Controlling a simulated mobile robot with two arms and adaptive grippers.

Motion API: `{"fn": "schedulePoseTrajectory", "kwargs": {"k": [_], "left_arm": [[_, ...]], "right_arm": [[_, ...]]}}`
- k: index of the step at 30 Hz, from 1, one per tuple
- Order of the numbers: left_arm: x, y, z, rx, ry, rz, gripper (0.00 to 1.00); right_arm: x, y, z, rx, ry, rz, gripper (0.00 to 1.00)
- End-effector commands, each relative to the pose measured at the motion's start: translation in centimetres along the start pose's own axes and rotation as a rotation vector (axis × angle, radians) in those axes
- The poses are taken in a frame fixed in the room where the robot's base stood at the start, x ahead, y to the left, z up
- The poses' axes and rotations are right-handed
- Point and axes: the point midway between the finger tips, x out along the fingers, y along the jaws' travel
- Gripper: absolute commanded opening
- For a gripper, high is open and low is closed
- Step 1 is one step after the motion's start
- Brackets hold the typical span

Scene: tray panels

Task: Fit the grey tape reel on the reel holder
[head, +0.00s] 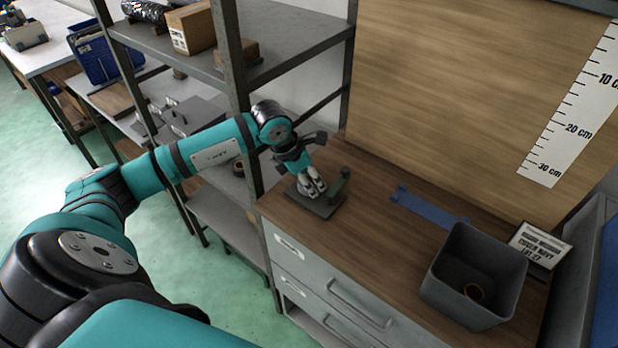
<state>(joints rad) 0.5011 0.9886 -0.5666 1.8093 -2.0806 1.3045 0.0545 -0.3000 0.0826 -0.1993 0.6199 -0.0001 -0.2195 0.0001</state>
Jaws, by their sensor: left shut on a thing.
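The reel holder stands on the wooden worktop near its left back corner. It has a dark flat base (326,208) and a dark green upright part (340,184). My left gripper (314,187) points down over the base, just left of the green part. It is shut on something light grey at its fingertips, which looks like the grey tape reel. The fingers hide most of it, and I cannot tell whether it touches the holder. My right gripper is out of view.
A blue strip (428,209) lies behind. A metal shelf (290,40) rises at the left. The worktop between holder and bin is clear.

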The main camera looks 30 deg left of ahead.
Motion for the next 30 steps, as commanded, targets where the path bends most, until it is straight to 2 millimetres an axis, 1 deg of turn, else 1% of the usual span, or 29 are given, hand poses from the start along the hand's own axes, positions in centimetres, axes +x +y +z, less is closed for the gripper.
{"fn": "schedulePoseTrajectory", "kwargs": {"k": [12,22,30], "left_arm": [[0.07,0.05,-0.04,0.000,-0.001,0.001,0.22],[-0.02,0.04,-0.02,0.000,0.000,0.001,0.22],[0.37,0.04,-0.19,0.000,0.000,0.000,0.22]], "right_arm": [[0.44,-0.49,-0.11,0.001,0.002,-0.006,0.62],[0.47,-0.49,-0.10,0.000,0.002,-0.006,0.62],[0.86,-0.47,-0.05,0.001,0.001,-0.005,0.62]]}}
